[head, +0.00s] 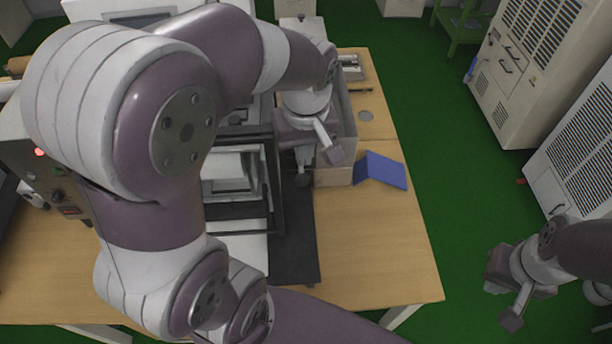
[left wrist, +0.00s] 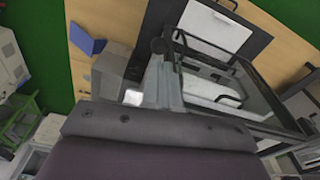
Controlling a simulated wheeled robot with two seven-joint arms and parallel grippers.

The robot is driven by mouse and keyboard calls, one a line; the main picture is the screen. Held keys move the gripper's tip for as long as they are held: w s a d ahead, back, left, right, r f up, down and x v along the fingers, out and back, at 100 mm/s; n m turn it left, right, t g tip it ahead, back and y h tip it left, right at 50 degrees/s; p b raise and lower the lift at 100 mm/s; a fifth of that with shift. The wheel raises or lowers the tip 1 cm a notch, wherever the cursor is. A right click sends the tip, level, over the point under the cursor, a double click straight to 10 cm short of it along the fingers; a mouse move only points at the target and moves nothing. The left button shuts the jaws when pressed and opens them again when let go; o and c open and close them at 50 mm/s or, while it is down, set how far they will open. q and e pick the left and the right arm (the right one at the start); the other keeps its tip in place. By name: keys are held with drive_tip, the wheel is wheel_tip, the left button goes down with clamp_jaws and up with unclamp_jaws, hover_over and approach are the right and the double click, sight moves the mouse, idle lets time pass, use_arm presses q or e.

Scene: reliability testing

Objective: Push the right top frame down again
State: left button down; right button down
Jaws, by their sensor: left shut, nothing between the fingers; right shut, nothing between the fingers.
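A test machine with a black top frame (head: 272,178) stands on the wooden table, its left side largely hidden behind my left arm. The right side of this frame is raised above a dark base plate (head: 296,255). It also shows in the left wrist view as a dark frame (left wrist: 262,92) tilted over white parts. My left gripper (head: 318,158) is shut and empty, just right of the frame's right edge; I cannot tell whether it touches. Its fingers (left wrist: 163,70) point toward the frame side in the wrist view. My right gripper (head: 512,300) is shut and empty, out over the green floor.
A grey open box (head: 337,172) stands right beside my left gripper, with a blue folded object (head: 383,170) next to it. The table front right (head: 370,250) is clear. A control box with a red light (head: 45,165) sits at left. White cabinets (head: 520,70) stand at right.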

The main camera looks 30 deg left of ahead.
sight(304, 179)
use_arm(q)
drive_tip(key=shift+w+a+f, duration=0.1)
drive_tip(key=shift+f, duration=1.65)
drive_tip(key=shift+w+a+f, duration=0.1)
drive_tip(key=shift+f, duration=1.6)
wheel_tip(304, 179, down, 2)
drive_tip(key=shift+f+b, duration=0.15)
drive_tip(key=shift+b, duration=0.8)
wheel_tip(304, 179, up, 9)
drive_tip(key=s+d, duration=0.2)
drive_tip(key=s, duration=0.1)
drive_tip(key=shift+d+f+b, duration=0.15)
drive_tip(key=shift+d+b, duration=0.2)
